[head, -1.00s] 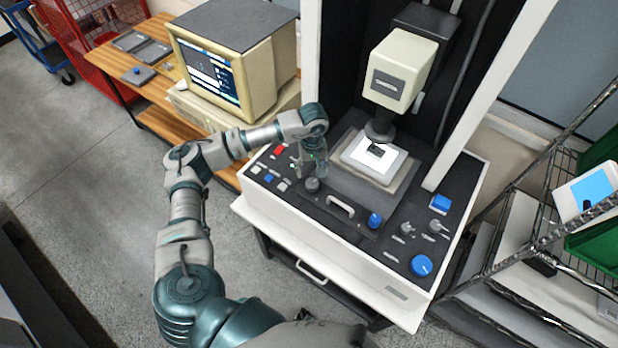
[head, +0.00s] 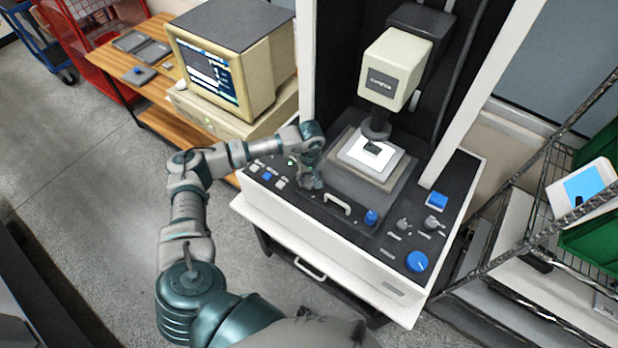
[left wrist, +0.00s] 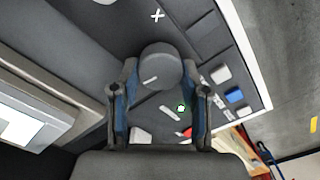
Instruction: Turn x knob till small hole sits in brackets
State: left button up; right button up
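The dark round x knob (left wrist: 160,65) shows in the left wrist view, with a white X mark just above it. My left gripper (left wrist: 160,80) is open, with one finger on each side of the knob; I see no clear contact. In the head view my left gripper (head: 311,178) is over the console's left part and hides most of the knob. A small dark part (head: 373,148) lies on the lit stage (head: 352,150) under the measuring head. The monitor (head: 208,72) shows a picture too small to make out hole or brackets. My right gripper is not in view.
The console has a grey handle (head: 337,203), a small blue knob (head: 371,217), a large blue knob (head: 417,261) and a blue button (head: 436,200). White and blue buttons (left wrist: 234,96) lie near my left fingers. A wire rack (head: 545,190) stands at right.

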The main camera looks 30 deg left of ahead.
pick_arm(q)
jog(key=shift+s+d, duration=0.15)
jog(key=shift+d, duration=0.4)
jog(key=shift+a, duration=0.4)
jog(key=shift+n+b, duration=0.75)
jog(key=shift+n, duration=0.15)
jog(key=n+b, duration=0.2)
jog(key=n, duration=0.1)
jog(key=shift+n, duration=0.4)
jog(key=n+b, duration=0.1)
jog(key=n, duration=0.5)
jog(key=n+b, duration=0.1)
jog(key=n, duration=0.1)
jog(key=shift+w+r, duration=0.2)
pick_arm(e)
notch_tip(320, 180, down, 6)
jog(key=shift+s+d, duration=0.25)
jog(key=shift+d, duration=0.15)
pick_arm(q)
jog(key=shift+n, duration=0.4)
